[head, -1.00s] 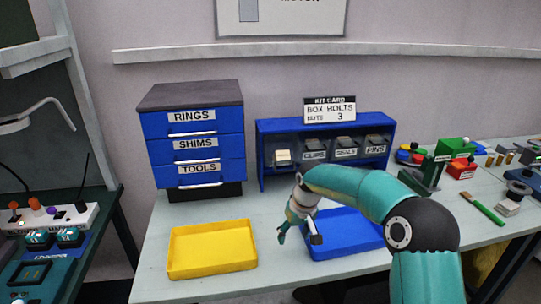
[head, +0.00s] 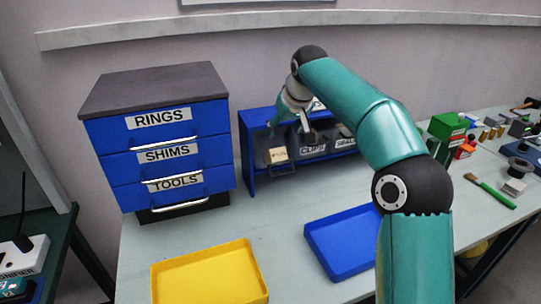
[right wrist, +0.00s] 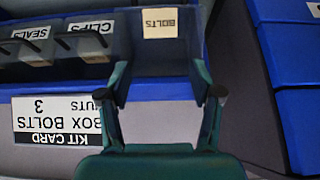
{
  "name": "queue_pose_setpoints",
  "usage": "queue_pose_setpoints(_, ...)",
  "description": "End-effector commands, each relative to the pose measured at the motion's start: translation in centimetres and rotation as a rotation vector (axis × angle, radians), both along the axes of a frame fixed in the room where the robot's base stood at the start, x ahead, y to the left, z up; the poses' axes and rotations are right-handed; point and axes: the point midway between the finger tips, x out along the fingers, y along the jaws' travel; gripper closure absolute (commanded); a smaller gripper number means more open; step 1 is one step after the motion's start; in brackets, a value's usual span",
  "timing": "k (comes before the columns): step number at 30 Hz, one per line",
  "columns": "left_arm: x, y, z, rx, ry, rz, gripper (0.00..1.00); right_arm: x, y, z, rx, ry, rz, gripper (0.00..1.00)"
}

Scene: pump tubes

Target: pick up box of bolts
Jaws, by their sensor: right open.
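The box of bolts (head: 278,167) is a dark bin with a cream label, at the left end of the blue shelf rack (head: 247,150). In the right wrist view, which is upside down, its label reads BOLTS and the bin (right wrist: 155,55) lies between and beyond the fingers. My right gripper (head: 290,132) is open and empty, above and in front of the rack's left end, apart from the bin as far as I can tell. Its two fingers (right wrist: 160,95) are spread in the wrist view. My left gripper is not in view.
Bins labelled CLIPS (head: 313,149) and SEALS (head: 345,143) stand beside the bolts bin. A blue drawer cabinet (head: 160,150) is close on the left. A yellow tray (head: 210,275) and a blue tray (head: 340,245) lie in front. The kit card (right wrist: 55,120) stands on the rack.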

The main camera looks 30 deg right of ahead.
Motion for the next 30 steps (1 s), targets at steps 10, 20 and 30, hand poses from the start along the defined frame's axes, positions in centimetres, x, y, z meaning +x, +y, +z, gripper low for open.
queue_pose_setpoints(10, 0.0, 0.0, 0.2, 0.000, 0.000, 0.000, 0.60, 3.6, -0.8, -6.5, 0.002, 0.005, 0.000, 0.35)
queue_pose_setpoints(20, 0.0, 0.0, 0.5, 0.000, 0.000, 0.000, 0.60, 5.1, -1.2, -9.1, 0.001, 0.002, 0.000, 0.35)
queue_pose_setpoints(30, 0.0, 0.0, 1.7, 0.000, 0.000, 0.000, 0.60, 7.0, -1.6, -12.8, 0.001, 0.004, -0.001, 0.35)
